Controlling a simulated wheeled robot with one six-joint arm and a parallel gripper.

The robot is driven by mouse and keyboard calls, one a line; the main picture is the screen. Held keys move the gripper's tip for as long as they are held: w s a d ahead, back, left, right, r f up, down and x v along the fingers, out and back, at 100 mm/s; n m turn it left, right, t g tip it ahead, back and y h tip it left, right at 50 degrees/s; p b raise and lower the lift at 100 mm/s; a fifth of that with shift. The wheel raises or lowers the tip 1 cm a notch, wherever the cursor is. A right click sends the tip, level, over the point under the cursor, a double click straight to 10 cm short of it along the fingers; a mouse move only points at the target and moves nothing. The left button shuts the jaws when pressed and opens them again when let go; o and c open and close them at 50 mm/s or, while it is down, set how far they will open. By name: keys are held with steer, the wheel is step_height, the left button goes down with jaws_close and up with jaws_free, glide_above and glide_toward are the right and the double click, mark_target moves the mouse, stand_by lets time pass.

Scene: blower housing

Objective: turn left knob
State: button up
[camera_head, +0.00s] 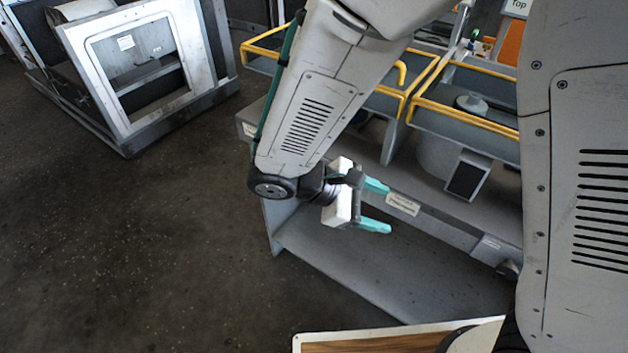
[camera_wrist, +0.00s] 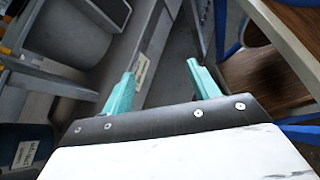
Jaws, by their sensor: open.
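My gripper (camera_head: 389,207) is open and empty, with two teal fingers spread apart. It is in front of the grey bench (camera_head: 390,290), near a white label (camera_head: 402,203) on its front rail. In the wrist view, the open fingers of my gripper (camera_wrist: 161,70) point toward grey bench parts, with a label (camera_wrist: 139,69) beside the left fingertip. I cannot make out a left knob for certain in either view. A small dark round part (camera_head: 508,268) sits at the right end of the rail; I cannot tell whether it is a knob.
Yellow rails (camera_head: 465,110) edge the bins on the bench. A wood-topped surface (camera_head: 390,343) is at the bottom of the head view, and a wooden surface (camera_wrist: 262,75) lies right in the wrist view. A grey metal frame (camera_head: 130,70) stands upper left. Floor at left is clear.

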steer(key=w+a+f+n+t, duration=0.5)
steer(key=a+n+t, duration=0.2)
steer(key=a, duration=0.1)
steer(key=w+a+f+n+t, duration=0.4)
steer(key=a+f+n+t, duration=0.1)
steer(key=a+n+t, duration=0.15)
steer(key=a+x, duration=0.1)
steer(key=x, duration=0.6)
steer(key=shift+w+d+r+y, duration=0.25)
steer(key=shift+w+r+y, duration=0.1)
steer(key=shift+w, duration=0.25)
steer(key=shift+m+t, duration=0.25)
steer(key=c, duration=1)
